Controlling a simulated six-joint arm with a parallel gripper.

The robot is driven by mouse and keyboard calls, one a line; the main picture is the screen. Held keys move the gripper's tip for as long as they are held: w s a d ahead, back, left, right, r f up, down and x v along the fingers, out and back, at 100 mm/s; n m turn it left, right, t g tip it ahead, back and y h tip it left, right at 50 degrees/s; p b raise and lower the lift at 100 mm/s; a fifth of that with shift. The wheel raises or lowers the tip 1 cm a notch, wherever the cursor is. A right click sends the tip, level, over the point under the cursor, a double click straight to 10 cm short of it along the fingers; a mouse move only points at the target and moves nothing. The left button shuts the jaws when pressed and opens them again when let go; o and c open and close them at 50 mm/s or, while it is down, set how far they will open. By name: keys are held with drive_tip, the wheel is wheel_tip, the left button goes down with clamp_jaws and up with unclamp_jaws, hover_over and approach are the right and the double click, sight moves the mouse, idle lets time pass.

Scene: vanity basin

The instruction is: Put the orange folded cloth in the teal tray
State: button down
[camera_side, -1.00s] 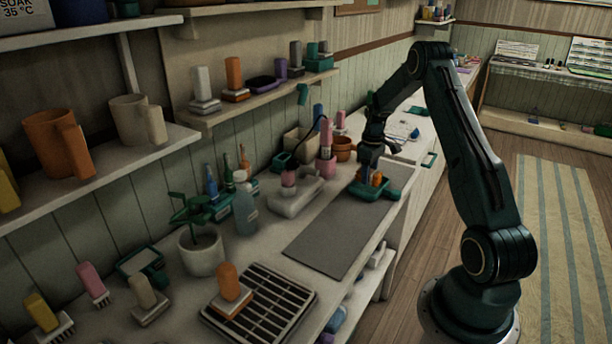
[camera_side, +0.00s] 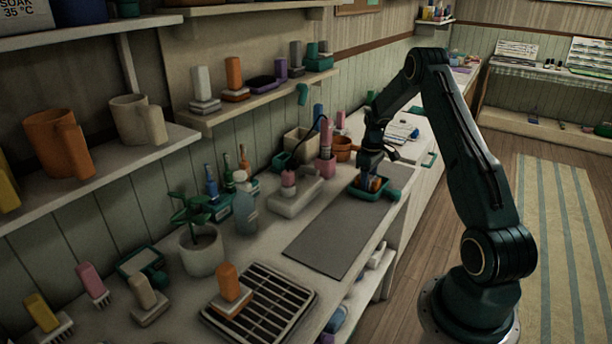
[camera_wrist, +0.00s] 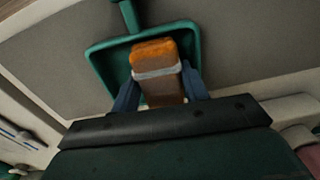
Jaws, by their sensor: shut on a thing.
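The orange folded cloth (camera_wrist: 158,75) has a pale band around it and sits between the two fingers of my gripper (camera_wrist: 160,95) in the wrist view. My gripper is shut on it. The teal tray (camera_wrist: 97,62) lies behind the cloth in that view, and the cloth overlaps its inside. In the side view my gripper (camera_side: 369,172) points down into the teal tray (camera_side: 374,196), with a little orange of the cloth (camera_side: 376,183) showing. I cannot tell whether the cloth touches the tray floor.
A grey mat (camera_side: 335,234) lies on the counter in front of the tray. A pale soap dish (camera_side: 293,196), a pink bottle (camera_side: 326,155) and a terracotta pot (camera_side: 345,148) stand close by. A wire rack (camera_side: 262,302) with an orange-handled brush is at the near end.

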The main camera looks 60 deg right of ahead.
drive_tip(key=shift+f, duration=0.45)
idle(0.4)
drive_tip(key=c, duration=0.7)
unclamp_jaws()
drive_tip(key=shift+o, duration=0.2)
drive_tip(key=shift+c, duration=1.2)
drive_tip(key=shift+r, duration=0.1)
wheel_tip(320, 180, up, 14)
drive_tip(key=shift+f, duration=0.2)
